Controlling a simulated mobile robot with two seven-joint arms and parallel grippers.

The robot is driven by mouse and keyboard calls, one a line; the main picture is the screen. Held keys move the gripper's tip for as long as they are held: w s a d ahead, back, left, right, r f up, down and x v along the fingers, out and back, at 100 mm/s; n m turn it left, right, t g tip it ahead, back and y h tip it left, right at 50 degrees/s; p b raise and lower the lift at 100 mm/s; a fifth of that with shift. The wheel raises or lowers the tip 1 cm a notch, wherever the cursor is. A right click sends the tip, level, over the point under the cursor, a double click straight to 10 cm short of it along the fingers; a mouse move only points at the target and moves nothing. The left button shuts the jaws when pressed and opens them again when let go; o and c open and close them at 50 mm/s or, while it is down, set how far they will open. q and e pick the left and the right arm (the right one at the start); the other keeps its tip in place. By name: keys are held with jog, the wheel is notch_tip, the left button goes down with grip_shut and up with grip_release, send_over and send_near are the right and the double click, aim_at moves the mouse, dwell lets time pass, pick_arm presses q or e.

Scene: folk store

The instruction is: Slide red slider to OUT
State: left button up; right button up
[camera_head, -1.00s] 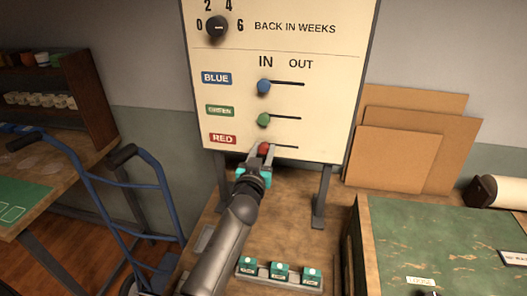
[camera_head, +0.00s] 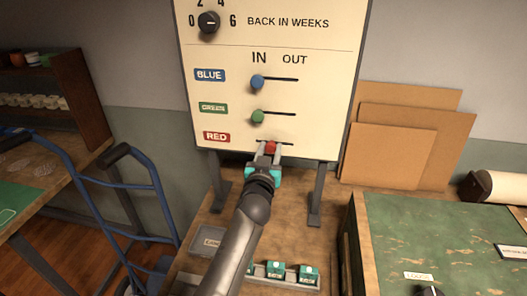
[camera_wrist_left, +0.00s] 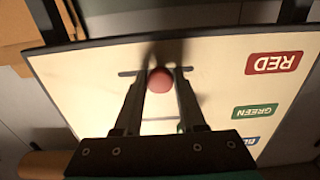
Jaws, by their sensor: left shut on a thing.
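The red slider knob (camera_head: 271,147) sits on its slot in the lowest row of the cream board (camera_head: 310,60), beside the RED label (camera_head: 216,137). It stands partway along the slot, with slot showing on both sides. My left gripper (camera_head: 269,153) reaches up from below and is shut on the red knob. In the left wrist view the red knob (camera_wrist_left: 161,80) lies between the two fingers. The blue knob (camera_head: 257,82) and green knob (camera_head: 257,116) stand at the left, IN end of their slots. My right gripper is not in view.
Small green blocks (camera_head: 276,269) stand in a holder on the wooden table below the board. A blue hand truck (camera_head: 125,190) stands at the left. Cardboard sheets (camera_head: 395,150) lean at the back right, behind a green-topped surface (camera_head: 440,235).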

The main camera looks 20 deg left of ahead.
aim_at(288, 144)
pick_arm(q)
jog(key=shift+w+d+f+b, duration=0.1)
jog(key=shift+w+d+b, duration=0.1)
jog(key=shift+d+b, duration=0.4)
jog(key=shift+w+d+r+b, duration=0.1)
jog(key=shift+w+d+b, duration=0.05)
jog(key=shift+d, duration=0.75)
jog(key=shift+w+d+f+b, duration=0.1)
jog(key=shift+w+d+b, duration=0.1)
jog(key=shift+d+b, duration=0.4)
jog(key=o, duration=1.1)
jog(key=shift+p, duration=0.3)
jog(key=shift+s, duration=0.1)
